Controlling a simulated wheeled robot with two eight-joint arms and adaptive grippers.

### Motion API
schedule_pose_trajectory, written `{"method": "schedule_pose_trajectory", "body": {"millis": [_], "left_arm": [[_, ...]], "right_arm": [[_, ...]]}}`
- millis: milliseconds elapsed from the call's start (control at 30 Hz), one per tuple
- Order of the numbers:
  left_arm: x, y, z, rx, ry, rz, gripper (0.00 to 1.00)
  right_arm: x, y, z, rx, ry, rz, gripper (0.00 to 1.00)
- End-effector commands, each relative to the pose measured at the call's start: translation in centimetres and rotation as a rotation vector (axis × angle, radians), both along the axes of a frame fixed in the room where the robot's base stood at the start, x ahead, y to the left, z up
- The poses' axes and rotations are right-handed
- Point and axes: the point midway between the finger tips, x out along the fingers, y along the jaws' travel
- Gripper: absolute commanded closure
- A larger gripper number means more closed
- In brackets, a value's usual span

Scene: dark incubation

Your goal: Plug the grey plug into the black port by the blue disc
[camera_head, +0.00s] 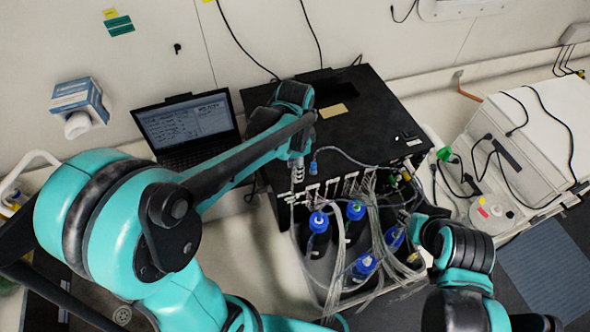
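My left arm reaches in from the left to the front edge of a black box (355,118). Its gripper (297,172) is small and points down in front of that edge; whether it is open or shut cannot be made out. Just right of it is a small blue connector (313,167) on a cable that runs right along the box front. I cannot pick out the grey plug or the black port for certain. Several round blue caps (318,221) top bottles below the box. My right arm is at the lower right, and its fingers cannot be made out.
A laptop (187,126) stands open left of the box. Clear tubes (385,235) crowd the bottles. A white unit (535,140) with black cables stands at the right, with a round white disc-like part (492,213) in front. A cardboard box (82,98) is at the upper left.

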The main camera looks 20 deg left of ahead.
Motion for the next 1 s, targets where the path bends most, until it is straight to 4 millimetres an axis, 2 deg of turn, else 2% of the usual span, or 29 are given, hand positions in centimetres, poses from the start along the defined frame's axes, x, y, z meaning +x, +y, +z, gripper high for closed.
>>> {"method": "schedule_pose_trajectory", "body": {"millis": [433,467,567,600,1000], "left_arm": [[-0.02,-0.01,0.0,0.0,0.0,0.0,0.66],[-0.02,-0.01,0.0,0.0,0.0,0.0,0.69],[-0.02,-0.01,0.0,0.0,0.0,0.0,0.95],[-0.02,-0.01,0.0,0.0,0.0,0.0,1.0],[-0.01,-0.01,0.43,0.0,0.0,0.0,1.0]], "right_arm": [[0.0,0.0,-0.15,0.0,0.0,0.0,0.65],[0.0,0.0,-0.15,0.0,0.0,0.0,0.65],[0.0,0.0,-0.14,0.0,0.0,0.0,0.65],[0.0,0.0,-0.14,0.0,0.0,0.0,0.65],[0.0,0.0,0.17,0.0,0.0,0.0,0.65]]}}
